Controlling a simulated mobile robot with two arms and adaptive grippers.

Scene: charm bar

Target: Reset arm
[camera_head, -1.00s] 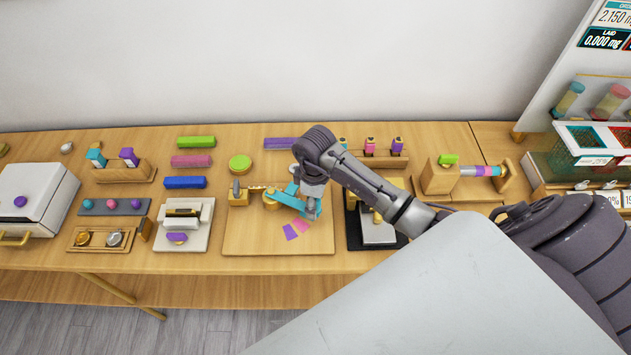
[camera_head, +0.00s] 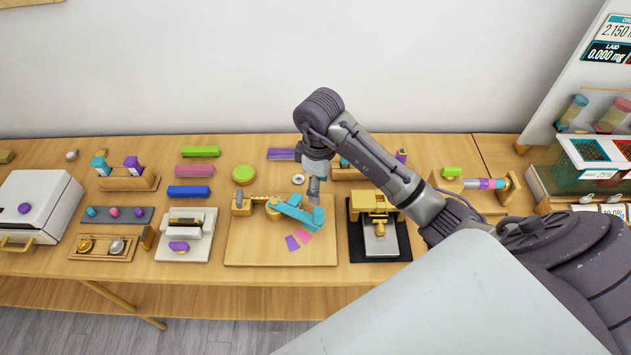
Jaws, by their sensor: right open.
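My right arm reaches in from the right over the table. Its gripper (camera_head: 314,190) points down and is open, above the wooden board (camera_head: 250,240) near the teal lever (camera_head: 297,213). No held object shows between its fingers. I cannot tell whether the fingertips touch the lever. The lever is joined to a brass mechanism (camera_head: 245,203) on the board. Purple and pink patches (camera_head: 297,240) show on the board below the lever. My left gripper is not in view.
A brass press on a black base (camera_head: 357,246) stands right of the board. Left are a white stamping block (camera_head: 187,244), coloured bars (camera_head: 188,191) and a white box (camera_head: 35,197). A rack (camera_head: 557,195) and display panel (camera_head: 605,52) stand right. Purple and pink rolls (camera_head: 485,184) lie in a holder.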

